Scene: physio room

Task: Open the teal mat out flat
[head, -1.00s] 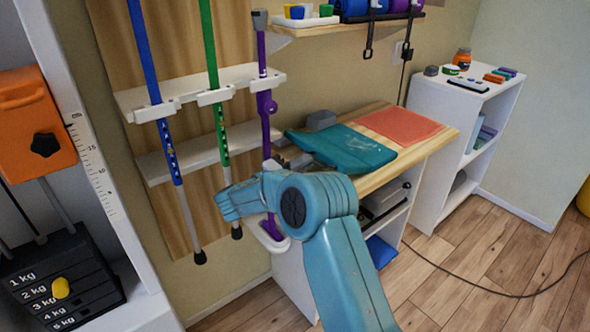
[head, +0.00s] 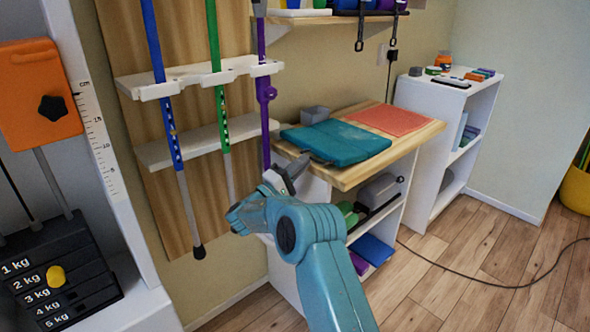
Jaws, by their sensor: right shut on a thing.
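The teal mat (head: 338,142) lies on the wooden top of the low cabinet, looking folded, with a thick front edge and a dark strap or handle at its front left. My right gripper (head: 291,166) is at the mat's near left corner, by the wooden top's edge. It is shut on the mat, though my own wrist and the small size hide the exact grip. My left gripper is not in view.
A coral mat (head: 391,119) lies flat behind the teal one on the wooden top (head: 410,142). A grey box (head: 315,115) stands behind. A purple pole (head: 264,92) hangs in the rack close to my right arm. A cable (head: 480,280) crosses the floor.

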